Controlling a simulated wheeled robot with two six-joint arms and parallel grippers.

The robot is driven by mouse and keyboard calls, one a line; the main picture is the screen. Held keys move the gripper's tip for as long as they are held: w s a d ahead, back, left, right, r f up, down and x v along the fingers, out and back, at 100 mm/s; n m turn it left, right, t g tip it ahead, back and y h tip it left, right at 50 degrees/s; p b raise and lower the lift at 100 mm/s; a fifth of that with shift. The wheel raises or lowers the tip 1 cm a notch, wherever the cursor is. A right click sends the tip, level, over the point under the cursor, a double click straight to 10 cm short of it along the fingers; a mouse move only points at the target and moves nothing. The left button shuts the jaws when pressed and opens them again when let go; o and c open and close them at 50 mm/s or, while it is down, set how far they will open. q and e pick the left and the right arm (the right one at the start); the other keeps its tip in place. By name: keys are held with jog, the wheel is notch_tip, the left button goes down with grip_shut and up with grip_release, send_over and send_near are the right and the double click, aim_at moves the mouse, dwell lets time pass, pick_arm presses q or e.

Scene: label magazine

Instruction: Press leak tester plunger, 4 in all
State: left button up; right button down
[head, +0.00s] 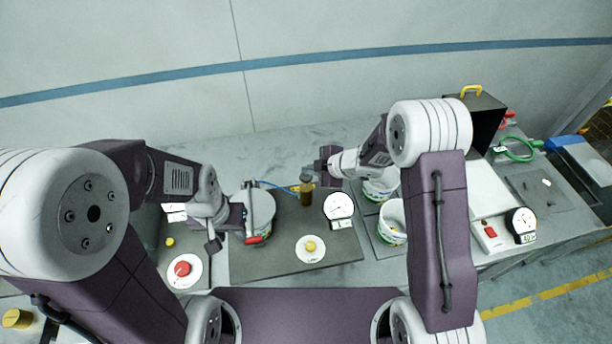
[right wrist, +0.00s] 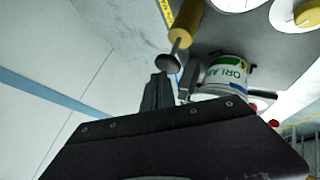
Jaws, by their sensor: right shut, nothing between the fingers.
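The leak tester plunger is a yellow-brown cylinder (head: 307,197) standing on a dark plate in the head view. In the right wrist view the same yellow cylinder (right wrist: 185,25) has a thin rod ending in a round grey disc (right wrist: 168,63). My right gripper (head: 312,176) is shut and empty, right by the plunger's top. In the right wrist view its fingertips (right wrist: 160,82) are close to the disc; I cannot tell whether they touch. My left gripper (head: 222,236) is low beside a white tub with a red bar (head: 258,216); its finger opening is not clear.
A round dial gauge (head: 339,205) and a yellow button on a white disc (head: 310,248) are near the plunger. White tubs (head: 391,221) stand to the right, one also in the right wrist view (right wrist: 226,70). A red button (head: 182,268) is at left.

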aim_at(309, 178)
jog(key=shift+s+f+b, duration=0.1)
jog(key=shift+f+b, duration=1.35)
jog(key=shift+f, duration=0.45)
dwell(1.1)
jog(key=shift+r, duration=0.15)
jog(key=shift+r+p, duration=2.2)
jog(key=shift+p, duration=0.15)
notch_tip(309, 178, up, 5)
jog(key=p, duration=0.5)
jog(key=shift+r, duration=0.1)
dwell(1.2)
